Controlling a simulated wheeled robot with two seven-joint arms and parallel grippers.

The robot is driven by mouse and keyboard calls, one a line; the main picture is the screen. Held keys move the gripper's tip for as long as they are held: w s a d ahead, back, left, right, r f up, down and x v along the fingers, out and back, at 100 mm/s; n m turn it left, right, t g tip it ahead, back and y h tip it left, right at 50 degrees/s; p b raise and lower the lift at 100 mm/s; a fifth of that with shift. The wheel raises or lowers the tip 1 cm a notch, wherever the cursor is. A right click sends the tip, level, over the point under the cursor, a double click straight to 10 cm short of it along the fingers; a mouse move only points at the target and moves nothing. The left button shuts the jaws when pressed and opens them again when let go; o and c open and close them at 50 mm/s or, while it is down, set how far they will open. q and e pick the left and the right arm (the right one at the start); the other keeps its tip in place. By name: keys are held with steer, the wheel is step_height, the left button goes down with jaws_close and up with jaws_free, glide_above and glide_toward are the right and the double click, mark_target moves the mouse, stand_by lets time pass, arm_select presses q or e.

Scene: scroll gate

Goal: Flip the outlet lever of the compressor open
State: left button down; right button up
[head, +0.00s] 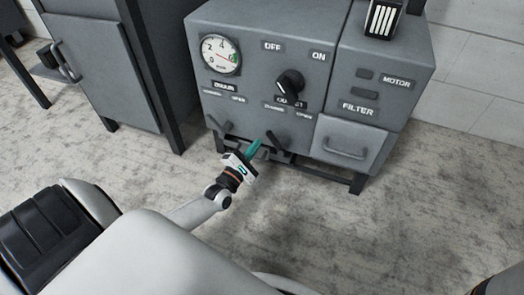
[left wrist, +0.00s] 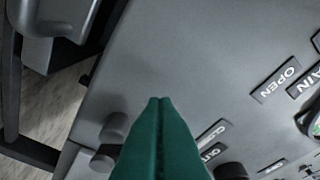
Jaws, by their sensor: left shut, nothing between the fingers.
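The compressor (head: 262,67) is a grey cabinet with a gauge, a knob and labels on its front. The dark outlet lever (head: 278,139) sits low on the front, below the outlet's closed and open labels. My left gripper (head: 257,145) has green fingers, shut and empty, close to the left of this lever; contact cannot be told. In the left wrist view the shut fingers (left wrist: 161,103) lie before the panel and partly cover the closed and outlet labels. Dark stubs (left wrist: 112,128) beside them may be part of the lever. My right gripper is out of view.
The drain lever (head: 216,125) is left of the outlet lever. A black knob (head: 290,83) sits above, under the off and on labels. A drawer with a handle (head: 345,149) is at lower right. A grey cabinet (head: 103,70) stands left. The floor in front is clear.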

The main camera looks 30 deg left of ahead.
mark_target(276, 142)
arm_select(q)
steer(key=shift+w+d+r, duration=0.1)
steer(key=shift+d+r, duration=0.4)
steer(key=shift+d, duration=0.2)
steer(key=shift+w+d+r, duration=0.1)
steer(key=shift+d+r, duration=0.35)
steer(key=shift+d, duration=0.2)
